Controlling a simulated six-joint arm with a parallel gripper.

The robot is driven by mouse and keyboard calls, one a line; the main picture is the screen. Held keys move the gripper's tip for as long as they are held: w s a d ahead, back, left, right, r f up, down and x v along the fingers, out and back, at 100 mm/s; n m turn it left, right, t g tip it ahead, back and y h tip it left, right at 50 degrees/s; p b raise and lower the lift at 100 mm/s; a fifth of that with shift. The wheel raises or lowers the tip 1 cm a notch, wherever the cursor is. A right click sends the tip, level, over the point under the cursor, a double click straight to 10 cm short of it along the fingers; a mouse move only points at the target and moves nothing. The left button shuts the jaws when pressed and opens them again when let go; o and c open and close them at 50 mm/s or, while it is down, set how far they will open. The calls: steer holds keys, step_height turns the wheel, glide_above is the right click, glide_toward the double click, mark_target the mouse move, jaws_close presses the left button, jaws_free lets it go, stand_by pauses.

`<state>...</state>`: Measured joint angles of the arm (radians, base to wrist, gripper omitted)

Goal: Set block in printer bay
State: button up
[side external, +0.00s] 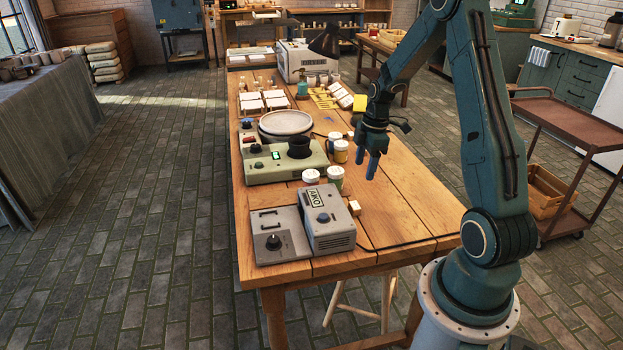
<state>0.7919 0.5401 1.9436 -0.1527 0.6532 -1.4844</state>
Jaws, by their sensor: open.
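A small pale wood-coloured block (354,208) sits on the wooden table, close to the right side of a grey boxy machine (333,238) with a lettered label and a blue knob on top. Which opening is the printer bay cannot be told from this view. My gripper (368,168) points down with two blue fingers above the right part of the table. It is open, with nothing visible between the fingers. It appears beyond the block, farther from the camera, and apart from it.
A flat grey unit with a black knob (274,240) adjoins the boxy machine. Paint jars (336,178) stand behind it, near a pale green machine (270,163) and a round plate (285,122). White boxes and yellow pieces lie farther back. The table's front right is mostly clear, crossed by a dark cable.

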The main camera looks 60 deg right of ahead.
stand_by(0.3)
steer(key=a+r+m+t+h, duration=0.15)
steer(key=a+r+m, duration=0.25)
steer(key=a+r, duration=1.1)
steer(key=s+a+r+m+t, duration=0.1)
steer(key=s+a+r+m, duration=0.1)
steer(key=s+a, duration=0.4)
steer(key=s+a+r+m+t, duration=0.2)
steer(key=s+a+r+m, duration=0.1)
steer(key=s+a, duration=0.4)
steer(key=shift+s+r, duration=0.65)
steer(key=shift+s, duration=0.15)
steer(key=shift+o, duration=0.5)
steer(key=shift+y, duration=0.25)
steer(key=shift+w, duration=0.15)
